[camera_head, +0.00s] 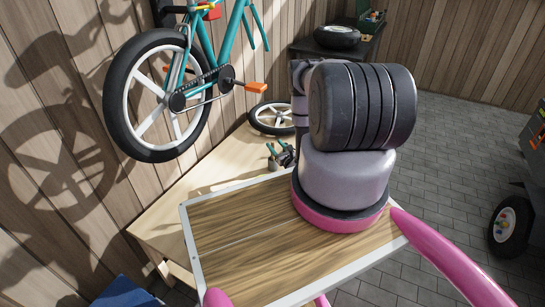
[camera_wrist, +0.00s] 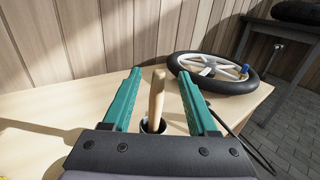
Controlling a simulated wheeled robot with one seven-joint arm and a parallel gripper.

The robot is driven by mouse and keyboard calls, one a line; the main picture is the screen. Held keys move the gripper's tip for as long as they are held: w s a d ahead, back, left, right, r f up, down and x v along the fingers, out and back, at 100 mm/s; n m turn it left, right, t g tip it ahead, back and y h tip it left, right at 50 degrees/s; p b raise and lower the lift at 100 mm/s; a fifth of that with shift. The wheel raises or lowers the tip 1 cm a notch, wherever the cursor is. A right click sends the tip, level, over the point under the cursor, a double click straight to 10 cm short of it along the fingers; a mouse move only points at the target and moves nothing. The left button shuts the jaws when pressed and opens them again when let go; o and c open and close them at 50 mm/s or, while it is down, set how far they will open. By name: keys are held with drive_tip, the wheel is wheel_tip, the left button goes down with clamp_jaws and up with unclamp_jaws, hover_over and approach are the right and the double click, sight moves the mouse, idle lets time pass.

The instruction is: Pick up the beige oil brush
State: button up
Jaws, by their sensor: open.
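The beige oil brush shows its upright, slightly tilted beige handle (camera_wrist: 156,98) in the wrist view. Its lower end goes down into a small dark round holder (camera_wrist: 153,126), and the bristles are hidden. My gripper (camera_wrist: 159,73) is open, with one teal finger on each side of the handle. The handle stands between the fingers, and neither finger visibly touches it. In the head view my gripper (camera_head: 280,156) is small above the workbench, partly behind my arm, and I cannot make out the brush there.
A spoked wheel (camera_wrist: 214,73) lies on the wooden workbench (camera_wrist: 45,120) beyond my gripper's right finger; it also shows in the head view (camera_head: 272,118). A teal bicycle (camera_head: 190,75) hangs on the wooden wall at left. A dark cable runs right of my gripper.

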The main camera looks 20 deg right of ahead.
drive_tip(key=w, duration=0.5)
drive_tip(key=shift+w+a, duration=0.15)
drive_tip(key=shift+w, duration=0.2)
clamp_jaws()
